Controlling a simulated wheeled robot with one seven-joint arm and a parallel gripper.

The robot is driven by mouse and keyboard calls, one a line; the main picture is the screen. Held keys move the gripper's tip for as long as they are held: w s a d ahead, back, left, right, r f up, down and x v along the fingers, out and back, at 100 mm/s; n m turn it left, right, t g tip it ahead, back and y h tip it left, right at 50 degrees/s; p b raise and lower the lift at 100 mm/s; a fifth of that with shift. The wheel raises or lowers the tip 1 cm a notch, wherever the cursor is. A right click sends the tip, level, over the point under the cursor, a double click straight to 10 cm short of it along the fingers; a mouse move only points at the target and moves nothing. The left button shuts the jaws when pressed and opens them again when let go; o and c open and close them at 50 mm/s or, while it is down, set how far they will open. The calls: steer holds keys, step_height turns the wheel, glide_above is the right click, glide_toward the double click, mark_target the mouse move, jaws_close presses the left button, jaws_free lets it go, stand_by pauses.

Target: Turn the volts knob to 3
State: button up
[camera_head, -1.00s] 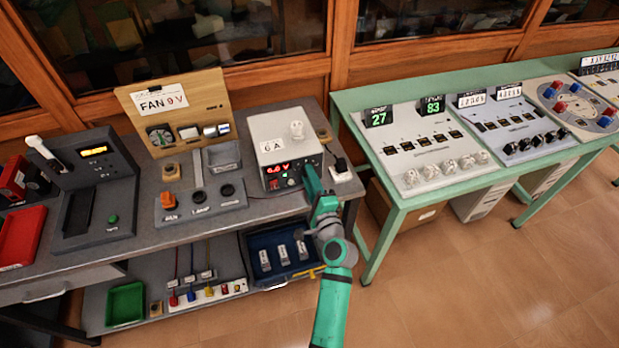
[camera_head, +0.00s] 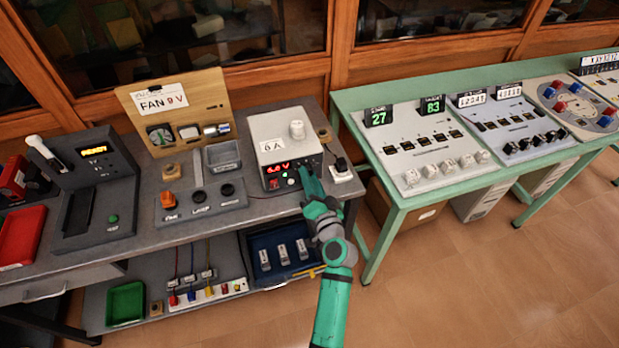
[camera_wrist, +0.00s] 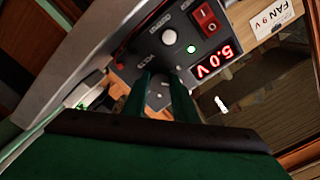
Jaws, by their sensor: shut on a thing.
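The power supply (camera_head: 262,128) is a pale box with a dark front panel, standing on the grey bench. Its red display (camera_head: 278,168) also shows in the wrist view (camera_wrist: 214,66), where it seems to read 5.0 V. My green gripper (camera_head: 305,172) is at the right part of this panel. In the wrist view its two fingers (camera_wrist: 161,82) reach the panel beside the VOLTS label. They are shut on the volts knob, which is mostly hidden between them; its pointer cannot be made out. A separate pale round knob (camera_wrist: 169,36) is clear of the fingers.
A red switch (camera_wrist: 205,18) and a lit green lamp (camera_wrist: 192,49) are close by on the panel. A green table (camera_head: 395,190) with meter panels is further right.

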steer(key=n, duration=0.3)
steer(key=shift+f+n, duration=0.2)
steer(key=shift+n, duration=2)
steer(key=o, duration=1)
steer(key=shift+o, duration=0.2)
steer(key=shift+r, duration=0.1)
steer(key=v, duration=1.1)
steer(key=shift+w, duration=0.1)
